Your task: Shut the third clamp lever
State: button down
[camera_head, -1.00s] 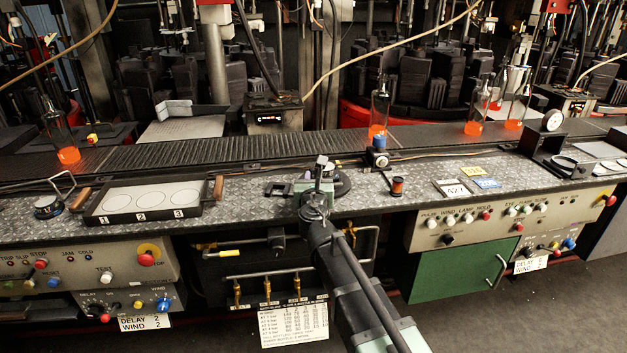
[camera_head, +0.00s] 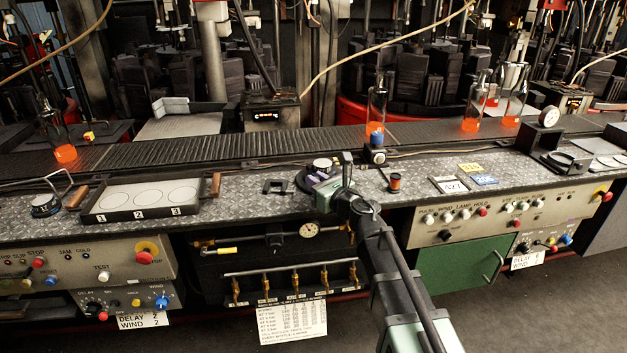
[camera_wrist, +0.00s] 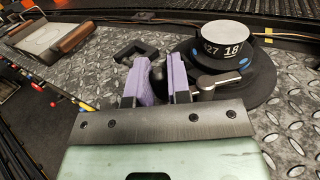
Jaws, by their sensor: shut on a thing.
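My gripper (camera_head: 322,178) is over the front edge of a round black fixture (camera_head: 303,181) on the counter. In the wrist view the fixture has a dark disc base (camera_wrist: 262,92) and a white-topped drum (camera_wrist: 228,42) marked "427 18". My purple jaws (camera_wrist: 157,68) are closed on a dark rounded knob (camera_wrist: 158,76), beside the disc's left edge. A silver lever arm (camera_wrist: 218,83) lies just right of the right jaw, on the disc. The jaw hides whether that arm joins the knob. I cannot tell which lever is the third.
A black bracket (camera_wrist: 136,50) lies left of the fixture. A tray (camera_head: 140,214) numbered 1 to 3 is farther left. A red-brown spool (camera_head: 394,183) and a blue-topped post (camera_head: 377,150) stand to the right. The conveyor (camera_head: 215,145) runs behind.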

jog(key=n+g+y, duration=0.1)
jog(key=n+g, duration=0.1)
jog(key=d+n+g+y, duration=0.1)
jog(key=g+y, duration=0.1)
jog(key=d+n+g+y, duration=0.1)
jog(key=n+g+y, duration=0.1)
jog(key=g, duration=0.1)
jog(key=shift+s+n, duration=0.3)
jog(key=shift+s+d+n+g+y, duration=0.1)
jog(key=shift+d+n+g+y, duration=0.2)
jog(key=shift+n+g, duration=0.8)
jog(key=shift+w+d+n+g+y, duration=0.15)
jog(key=shift+d+n+g, duration=0.3)
jog(key=shift+g, duration=1.1)
jog(key=shift+s+d+n+g+y, duration=0.15)
jog(key=shift+d+n+g+y, duration=0.1)
jog(key=shift+n+g, duration=0.9)
jog(key=c, duration=1.4)
grip_release()
jog(key=d, duration=0.7)
jog(key=shift+w+d, duration=0.2)
jog(key=shift+w, duration=0.05)
